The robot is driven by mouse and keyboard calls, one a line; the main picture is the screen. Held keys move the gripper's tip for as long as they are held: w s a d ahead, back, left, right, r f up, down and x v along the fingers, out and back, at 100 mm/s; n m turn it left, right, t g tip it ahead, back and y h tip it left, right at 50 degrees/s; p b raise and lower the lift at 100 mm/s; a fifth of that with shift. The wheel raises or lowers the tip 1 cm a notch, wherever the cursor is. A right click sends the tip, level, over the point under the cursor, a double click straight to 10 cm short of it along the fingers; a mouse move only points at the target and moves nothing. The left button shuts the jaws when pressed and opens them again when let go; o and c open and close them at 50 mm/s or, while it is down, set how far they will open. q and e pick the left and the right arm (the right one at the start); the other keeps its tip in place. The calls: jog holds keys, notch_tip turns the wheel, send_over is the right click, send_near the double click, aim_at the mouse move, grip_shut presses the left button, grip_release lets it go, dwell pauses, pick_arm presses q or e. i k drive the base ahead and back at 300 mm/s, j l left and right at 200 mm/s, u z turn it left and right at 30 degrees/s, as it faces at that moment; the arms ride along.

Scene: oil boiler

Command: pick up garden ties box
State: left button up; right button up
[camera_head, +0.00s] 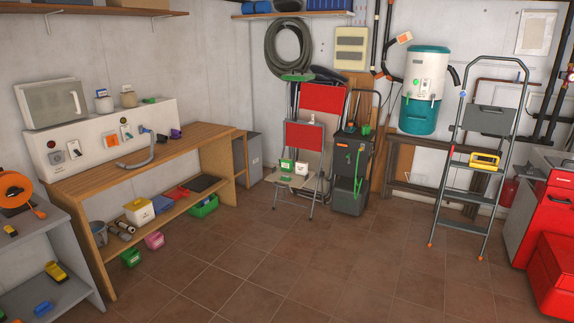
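I cannot tell which thing is the garden ties box, as no label is readable. Small green-and-white boxes (287,165) sit on the seat of a red folding chair (305,138) at the back. A green box (131,258) and a pink box (154,240) stand on the floor before the wooden bench. A white box with a yellow lid (139,211) and a green tray (204,206) are at the bench's low shelf. Neither of my grippers shows in this view.
The wooden bench (190,134) runs along the left wall, with a grey shelf unit (60,225) nearer. A dark cart (350,170), a stepladder (470,165) and a red cabinet (551,215) stand at the back and right. The tiled floor (330,255) between is clear.

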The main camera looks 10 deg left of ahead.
aim_at(286, 164)
jog(key=i, duration=2.35)
jog(key=i+l, duration=0.1)
jog(key=i, duration=4.55)
jog(key=j+u, duration=0.05)
jog(key=j, duration=0.05)
